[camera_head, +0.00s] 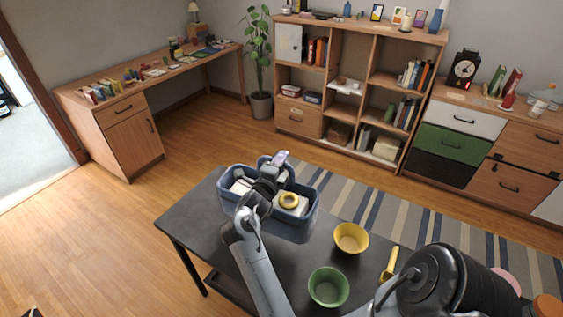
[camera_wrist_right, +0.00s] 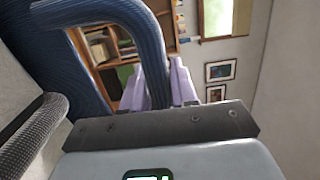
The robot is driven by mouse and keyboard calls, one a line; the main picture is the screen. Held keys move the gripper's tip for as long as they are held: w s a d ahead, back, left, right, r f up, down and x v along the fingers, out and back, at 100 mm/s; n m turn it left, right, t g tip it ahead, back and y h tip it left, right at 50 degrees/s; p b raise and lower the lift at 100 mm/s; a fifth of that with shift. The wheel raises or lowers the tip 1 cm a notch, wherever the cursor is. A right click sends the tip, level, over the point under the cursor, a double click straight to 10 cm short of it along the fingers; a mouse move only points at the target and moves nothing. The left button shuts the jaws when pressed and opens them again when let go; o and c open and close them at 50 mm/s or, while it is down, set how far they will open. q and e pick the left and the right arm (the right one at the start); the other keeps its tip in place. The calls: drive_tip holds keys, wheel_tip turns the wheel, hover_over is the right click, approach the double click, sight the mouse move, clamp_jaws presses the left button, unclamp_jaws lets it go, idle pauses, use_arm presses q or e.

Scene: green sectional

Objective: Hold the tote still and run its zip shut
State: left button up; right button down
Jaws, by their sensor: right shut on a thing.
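The blue tote (camera_head: 295,233) stands on the dark table with its top open. A yellow ring-shaped thing (camera_head: 289,200) and white items show inside it. I cannot make out the zip or its pull. My right gripper (camera_head: 281,158), with lavender fingers, is at the tote's far rim. In the right wrist view the blue handle (camera_wrist_right: 150,25) arches across and runs down between the fingers (camera_wrist_right: 168,85), which are shut on it. My left gripper is not in view.
A yellow bowl (camera_head: 351,238), a green bowl (camera_head: 328,287) and a yellow scoop-like thing (camera_head: 389,267) stand right of the tote on the dark table (camera_head: 205,215). A striped rug (camera_head: 400,215) lies beyond. Bookshelves and a desk stand farther back.

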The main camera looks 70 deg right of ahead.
drive_tip(key=shift+f+b, duration=0.9)
drive_tip(key=shift+f, duration=0.15)
drive_tip(key=shift+f+b, duration=1)
drive_tip(key=shift+f, duration=0.1)
drive_tip(key=shift+f+b, duration=0.7)
drive_tip(key=shift+f, duration=0.1)
drive_tip(key=shift+f+b, duration=0.9)
drive_tip(key=shift+f, duration=0.1)
drive_tip(key=c, duration=1.6)
unclamp_jaws()
clamp_jaws()
